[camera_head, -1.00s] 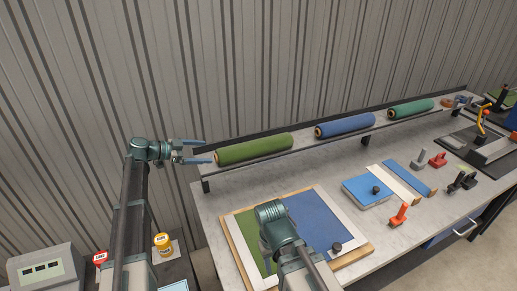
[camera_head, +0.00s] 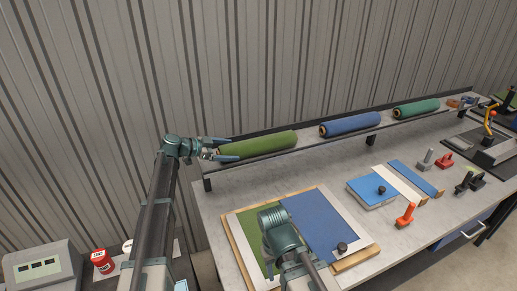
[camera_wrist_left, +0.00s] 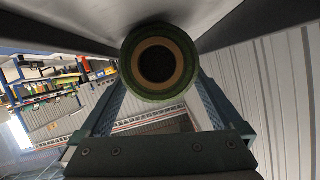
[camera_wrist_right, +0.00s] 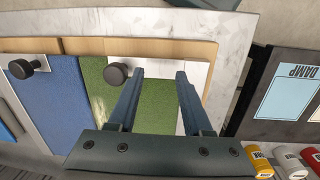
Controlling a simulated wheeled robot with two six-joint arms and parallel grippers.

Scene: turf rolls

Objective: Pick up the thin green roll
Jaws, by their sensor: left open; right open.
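An olive-green roll (camera_head: 262,144) lies on the raised back shelf, leftmost of three rolls. A teal-green roll (camera_head: 416,108) lies farthest right, with a blue roll (camera_head: 348,125) between. My left gripper (camera_head: 230,150) is open, its fingers at the olive roll's left end. In the left wrist view this roll's round end (camera_wrist_left: 186,50), with a tan core and dark hole, faces me between the spread fingers; I cannot tell whether they touch it. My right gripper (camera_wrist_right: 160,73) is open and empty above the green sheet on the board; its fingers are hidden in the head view.
A framed board (camera_head: 352,260) with green and blue sheets lies on the bench. A blue-topped block (camera_head: 371,192), an orange-red tool (camera_head: 405,215) and other small tools stand to its right. The shelf's front edge runs below the rolls. A red can (camera_head: 103,261) stands lower left.

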